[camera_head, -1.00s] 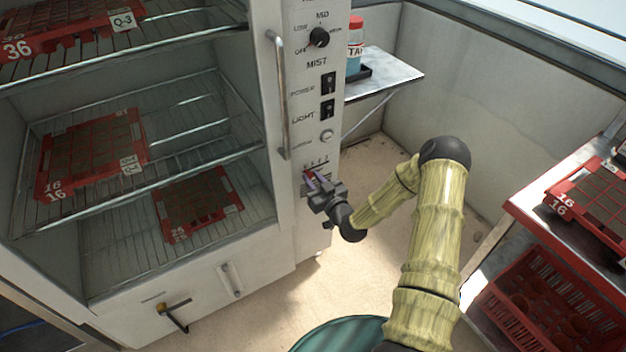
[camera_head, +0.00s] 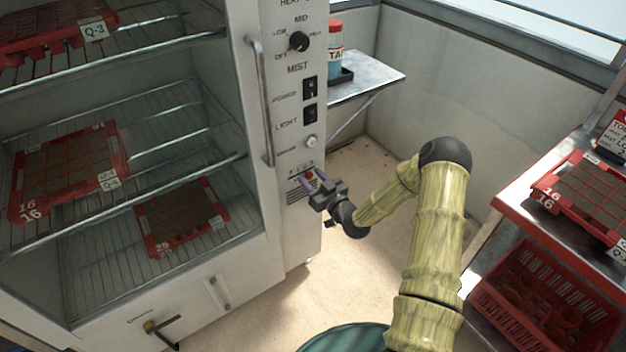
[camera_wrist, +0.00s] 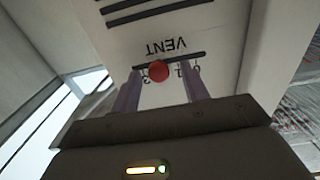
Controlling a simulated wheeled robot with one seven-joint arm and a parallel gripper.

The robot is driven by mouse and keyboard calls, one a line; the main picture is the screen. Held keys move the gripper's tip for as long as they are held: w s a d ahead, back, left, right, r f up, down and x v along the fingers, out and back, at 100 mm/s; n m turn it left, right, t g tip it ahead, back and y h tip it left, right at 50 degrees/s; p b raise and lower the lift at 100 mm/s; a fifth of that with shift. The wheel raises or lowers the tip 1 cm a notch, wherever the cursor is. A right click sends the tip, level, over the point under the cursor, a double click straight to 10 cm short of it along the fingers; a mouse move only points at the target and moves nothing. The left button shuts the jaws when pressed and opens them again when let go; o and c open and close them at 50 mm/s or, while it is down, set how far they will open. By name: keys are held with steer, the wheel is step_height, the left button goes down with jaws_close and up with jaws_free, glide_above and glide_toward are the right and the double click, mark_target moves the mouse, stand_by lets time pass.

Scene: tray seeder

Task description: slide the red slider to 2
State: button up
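The red slider (camera_wrist: 158,71) is a round knob on a dark slot under the VENT label, which appears upside down in the wrist view. Marks 0 and 1 show to its right and a 3 close to its left. The knob hides the mark between, so its exact setting is unclear. In the head view the vent slider (camera_head: 310,173) is small, low on the cabinet's control panel. My gripper (camera_head: 313,180) is open in front of it. Its two purple fingers stand on either side of the knob, with gaps; I cannot tell whether the tips touch the panel.
The cabinet's upright door handle (camera_head: 262,100) is left of the panel. Above the slider are a knob (camera_head: 299,41) and switches (camera_head: 310,88). A small shelf (camera_head: 368,75) holds a red-capped bottle (camera_head: 335,45). A red-edged cart (camera_head: 500,205) stands at right. Floor between is clear.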

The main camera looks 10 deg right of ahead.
steer(key=p+v, duration=0.1)
steer(key=v, duration=1.6)
steer(key=shift+s+d, duration=0.1)
steer(key=shift+s, duration=0.15)
